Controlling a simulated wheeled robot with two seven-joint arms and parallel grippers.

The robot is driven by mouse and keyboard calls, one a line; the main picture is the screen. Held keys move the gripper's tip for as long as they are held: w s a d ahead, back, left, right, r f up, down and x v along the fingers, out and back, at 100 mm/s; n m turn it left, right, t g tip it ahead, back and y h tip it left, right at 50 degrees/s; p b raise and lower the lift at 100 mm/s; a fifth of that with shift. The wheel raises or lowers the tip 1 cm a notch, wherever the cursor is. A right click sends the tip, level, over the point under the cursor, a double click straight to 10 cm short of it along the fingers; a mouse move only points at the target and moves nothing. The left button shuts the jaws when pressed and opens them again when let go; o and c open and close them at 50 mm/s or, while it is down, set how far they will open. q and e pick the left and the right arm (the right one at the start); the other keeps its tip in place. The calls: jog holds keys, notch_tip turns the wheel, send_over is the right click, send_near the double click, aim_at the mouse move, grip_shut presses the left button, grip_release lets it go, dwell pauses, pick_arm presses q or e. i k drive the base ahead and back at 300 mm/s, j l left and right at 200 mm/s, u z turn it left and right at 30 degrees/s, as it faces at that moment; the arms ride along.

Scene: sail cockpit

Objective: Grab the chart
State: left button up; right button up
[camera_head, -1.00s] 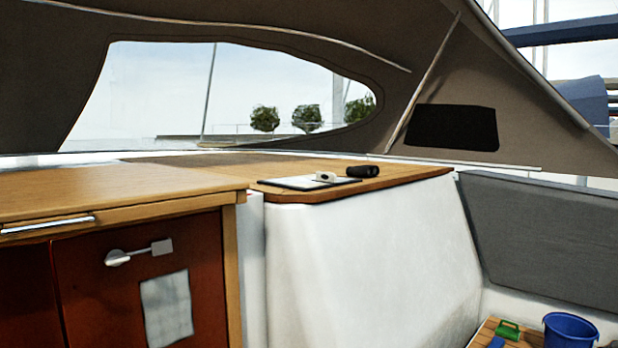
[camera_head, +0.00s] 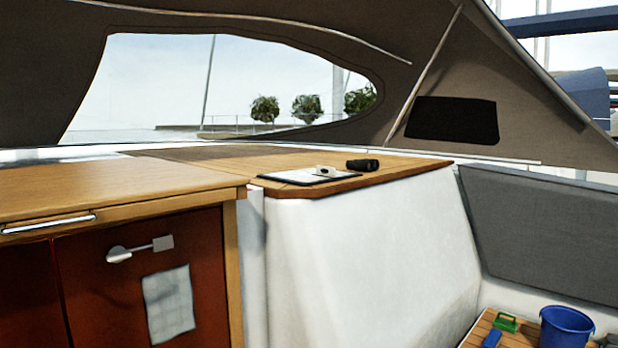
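A flat white sheet with a dark edge, which looks like the chart (camera_head: 290,177), lies on the wooden counter top (camera_head: 410,172) near its front edge. A small pale object (camera_head: 326,171) rests on or against its right part. A black cylindrical object (camera_head: 363,165) lies just right of it. Neither of my grippers shows in the head view.
A nearer wooden counter (camera_head: 110,190) with a metal handle stands at left, above a red-brown cabinet door (camera_head: 85,280) with a pale gridded sheet (camera_head: 168,304). A blue bucket (camera_head: 567,332) and a green item (camera_head: 505,322) are low at right.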

aim_at(312, 176)
jog(key=i+l, duration=0.2)
jog(key=l, duration=0.15)
jog(key=i+l, duration=0.25)
jog(key=i+l+u, duration=0.1)
jog(key=l, duration=0.35)
jog(key=i+l, duration=0.55)
jog(key=l, duration=0.2)
jog(key=i+l+u, duration=0.1)
jog(key=l, duration=0.25)
jog(key=i+l, duration=0.5)
jog(key=l, duration=0.25)
jog(key=u, duration=0.05)
